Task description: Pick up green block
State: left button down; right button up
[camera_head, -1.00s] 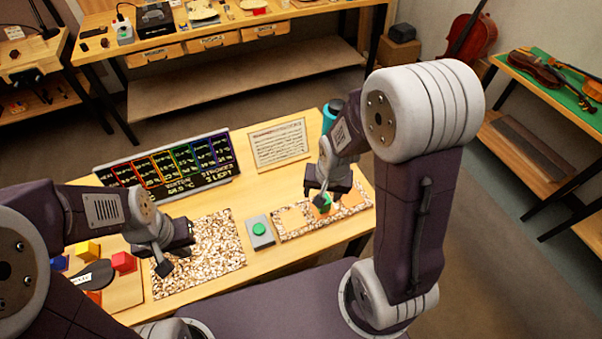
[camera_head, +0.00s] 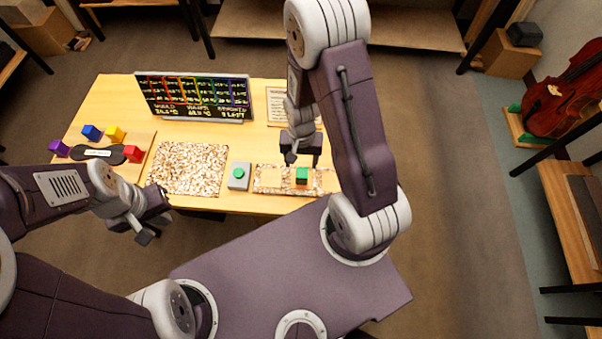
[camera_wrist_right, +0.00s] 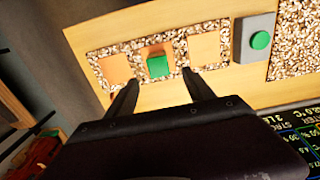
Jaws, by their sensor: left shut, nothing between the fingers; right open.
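The green block (camera_head: 302,176) sits on the speckled strip with tan squares (camera_head: 270,180), near the table's front edge. In the right wrist view the green block (camera_wrist_right: 158,66) rests on the middle tan square, beyond my fingertips and apart from them. My right gripper (camera_head: 292,158) is open and empty, behind the block in the head view; its two spread fingers also show in the right wrist view (camera_wrist_right: 160,88). My left gripper (camera_head: 152,228) is shut and empty, off the table's front left.
A grey box with a green button (camera_head: 239,176) stands left of the strip. A speckled mat (camera_head: 190,168) lies further left. A dark display board (camera_head: 195,97) stands at the back.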

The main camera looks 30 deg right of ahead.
aim_at(302, 172)
jog(key=f, duration=0.3)
jog(key=shift+s+f, duration=0.2)
jog(key=shift+d+f+p, duration=0.25)
jog(key=shift+p, duration=0.1)
jog(key=f, duration=0.1)
jog(key=f+p, duration=0.1)
jog(key=f, duration=0.2)
jog(key=shift+a+f, duration=0.3)
jog(key=shift+d+f, duration=0.15)
grip_shut()
